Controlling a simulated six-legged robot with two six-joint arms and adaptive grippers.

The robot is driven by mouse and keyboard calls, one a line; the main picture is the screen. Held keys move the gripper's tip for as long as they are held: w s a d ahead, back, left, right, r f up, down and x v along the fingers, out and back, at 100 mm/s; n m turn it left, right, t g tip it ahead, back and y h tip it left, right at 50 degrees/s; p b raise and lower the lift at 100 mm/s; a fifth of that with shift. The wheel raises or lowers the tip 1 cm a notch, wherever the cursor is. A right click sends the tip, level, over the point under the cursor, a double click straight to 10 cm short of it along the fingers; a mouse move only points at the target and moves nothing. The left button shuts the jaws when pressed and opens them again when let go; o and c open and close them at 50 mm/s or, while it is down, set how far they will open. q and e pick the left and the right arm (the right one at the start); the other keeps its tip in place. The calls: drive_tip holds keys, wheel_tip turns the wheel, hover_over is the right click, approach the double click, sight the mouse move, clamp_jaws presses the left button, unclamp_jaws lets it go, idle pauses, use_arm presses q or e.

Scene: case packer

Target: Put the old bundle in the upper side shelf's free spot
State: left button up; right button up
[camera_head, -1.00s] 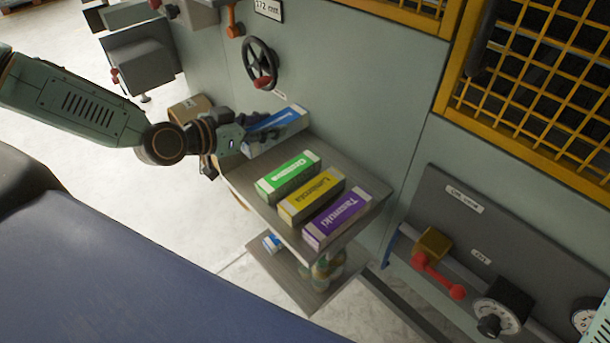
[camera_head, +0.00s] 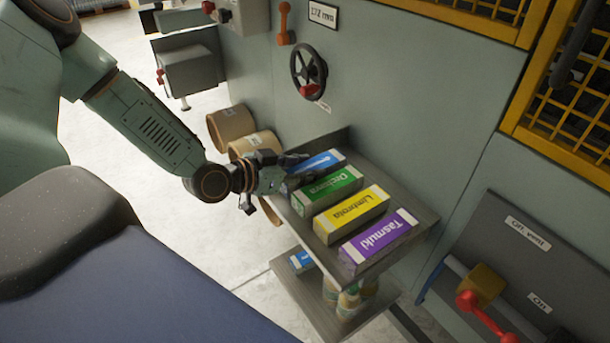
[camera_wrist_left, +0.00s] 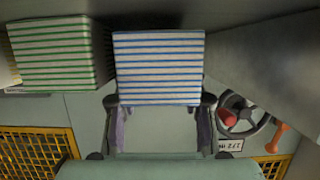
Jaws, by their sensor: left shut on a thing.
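The blue bundle (camera_head: 320,162) is at the far end of the upper side shelf (camera_head: 408,246), beside the green bundle (camera_head: 328,192). My left gripper (camera_head: 297,170) is shut on its near end. In the left wrist view, the blue-striped end of the bundle (camera_wrist_left: 158,68) sits between the fingertips (camera_wrist_left: 159,101), with a narrow gap to the green-striped bundle (camera_wrist_left: 60,52). The bundle looks level and at shelf height; whether its underside touches the shelf is hidden. The yellow bundle (camera_head: 352,213) and purple bundle (camera_head: 380,241) follow along the shelf. My right gripper is out of view.
A lower shelf (camera_head: 312,294) holds a small blue box (camera_head: 301,261) and several jars (camera_head: 350,299). Brown rolls (camera_head: 231,124) stand on the floor behind my gripper. A handwheel (camera_head: 309,72) projects from the machine wall above the shelf's far end. A low raised wall edges the shelf's far end.

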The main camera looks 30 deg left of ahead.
use_arm(q)
drive_tip(key=shift+w+d+f, duration=0.1)
drive_tip(key=shift+d+f, duration=0.1)
drive_tip(key=shift+f, duration=0.25)
drive_tip(key=shift+d+r, duration=0.1)
drive_tip(key=shift+d, duration=0.05)
drive_tip(key=shift+s+a, duration=0.2)
drive_tip(key=shift+a, duration=0.05)
drive_tip(key=o, duration=0.9)
drive_tip(key=shift+a, duration=0.1)
drive_tip(key=shift+o, duration=0.4)
drive_tip(key=shift+w+d, duration=0.2)
drive_tip(key=shift+d, duration=0.05)
drive_tip(key=shift+s+a+r, duration=0.2)
drive_tip(key=shift+s+a, duration=0.05)
drive_tip(key=shift+s, duration=0.05)
drive_tip(key=shift+s+a+r+p, duration=0.3)
drive_tip(key=shift+s+p, duration=0.2)
drive_tip(key=shift+p, duration=0.35)
drive_tip(key=p+v, duration=0.4)
drive_tip(key=shift+s+d, duration=0.1)
drive_tip(key=p+v, duration=0.3)
drive_tip(key=p, duration=0.1)
drive_tip(key=shift+s+r, duration=0.15)
drive_tip(key=shift+s, duration=0.05)
drive_tip(key=p+v, duration=0.2)
drive_tip(key=shift+s, duration=0.25)
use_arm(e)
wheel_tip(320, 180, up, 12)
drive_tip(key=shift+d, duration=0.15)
